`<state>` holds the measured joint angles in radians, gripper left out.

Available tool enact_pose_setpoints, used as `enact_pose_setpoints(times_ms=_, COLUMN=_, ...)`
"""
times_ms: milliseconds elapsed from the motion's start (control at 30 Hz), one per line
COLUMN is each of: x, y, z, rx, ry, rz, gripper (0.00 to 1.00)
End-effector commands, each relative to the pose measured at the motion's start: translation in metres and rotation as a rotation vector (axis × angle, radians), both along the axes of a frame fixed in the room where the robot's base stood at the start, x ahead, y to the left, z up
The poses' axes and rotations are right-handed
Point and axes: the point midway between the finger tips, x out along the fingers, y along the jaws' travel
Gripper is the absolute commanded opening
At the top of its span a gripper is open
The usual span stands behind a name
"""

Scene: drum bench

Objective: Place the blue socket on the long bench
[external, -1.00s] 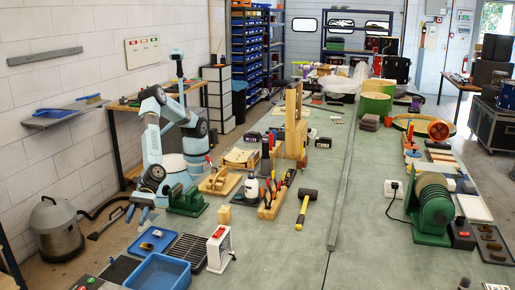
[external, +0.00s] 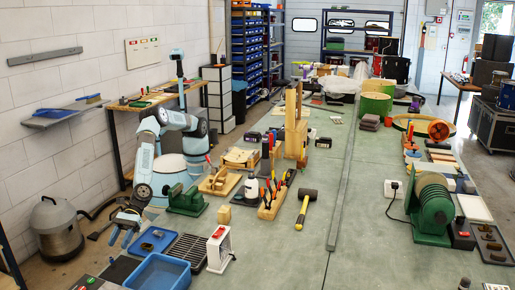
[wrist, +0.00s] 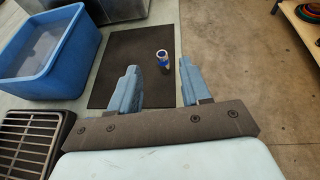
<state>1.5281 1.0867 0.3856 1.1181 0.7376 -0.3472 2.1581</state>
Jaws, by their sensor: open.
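The blue socket (wrist: 163,58) is a small blue and pale cylinder on a dark mat (wrist: 115,70). In the wrist view it shows beyond my fingertips, in line with the gap between them, apart from both. My gripper (wrist: 156,72) is open and empty. In the external view my gripper (external: 120,230) hangs over the near left edge of the long bench (external: 285,255), left of a small blue tray (external: 137,248). I cannot make out the socket in the external view.
A blue tub (external: 160,272) stands beside the mat, with a black slatted rack (external: 188,248) behind it. A white-framed box (external: 220,250) stands to their right. Bare floor (wrist: 225,60) lies beyond the bench edge. The bench middle has clear room.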

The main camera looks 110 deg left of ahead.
Motion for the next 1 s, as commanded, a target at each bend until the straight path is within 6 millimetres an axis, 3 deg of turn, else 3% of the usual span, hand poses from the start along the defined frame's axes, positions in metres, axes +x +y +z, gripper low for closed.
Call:
enact_pose_setpoints(times_ms=500, x=0.003, y=-0.041, z=-0.023, rx=0.001, ry=0.001, rz=-0.002, gripper=0.47)
enact_pose_setpoints(times_ms=867, x=0.003, y=-0.045, z=-0.024, rx=0.0, ry=0.0, rz=0.001, gripper=0.47)
enact_pose_setpoints(times_ms=1000, x=0.003, y=-0.045, z=-0.024, rx=0.0, ry=0.0, rz=0.001, gripper=0.37)
